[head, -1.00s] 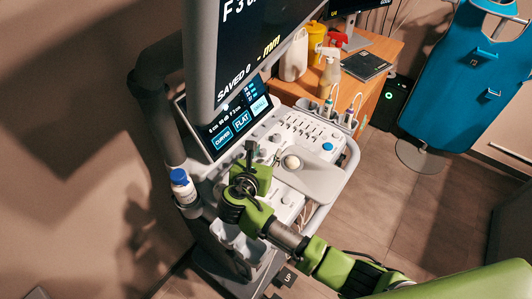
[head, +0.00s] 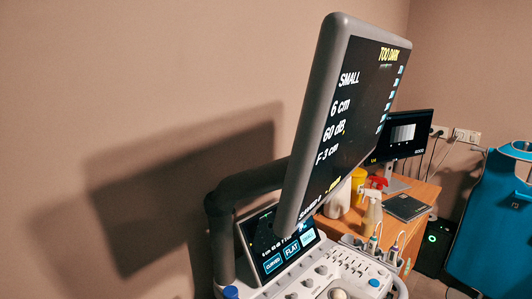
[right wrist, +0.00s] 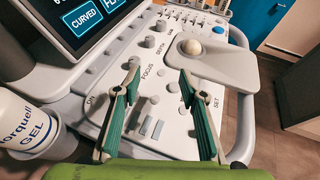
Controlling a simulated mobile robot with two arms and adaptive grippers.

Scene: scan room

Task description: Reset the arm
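My right gripper (right wrist: 159,71) is open and empty in the right wrist view. Its two green-padded fingers stand apart above the pale control panel (right wrist: 165,143), near the FOCUS and DEPTH knobs. Contact with the panel cannot be told. My right arm is out of the head view, and my left gripper is in neither current view. The large monitor (head: 338,150) reads "TOO DARK", "SMALL", "6 cm", "60 dB" and "F 3 cm". The touch screen (head: 279,246) below it shows CURVED and FLAT buttons.
A gel bottle (right wrist: 28,128) stands left of the gripper. A trackball (right wrist: 191,47) lies beyond the fingers. The wooden desk (head: 418,190) holds spray bottles, a tablet-like dark item (head: 405,207) and a second monitor (head: 403,134) reading "GOOD".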

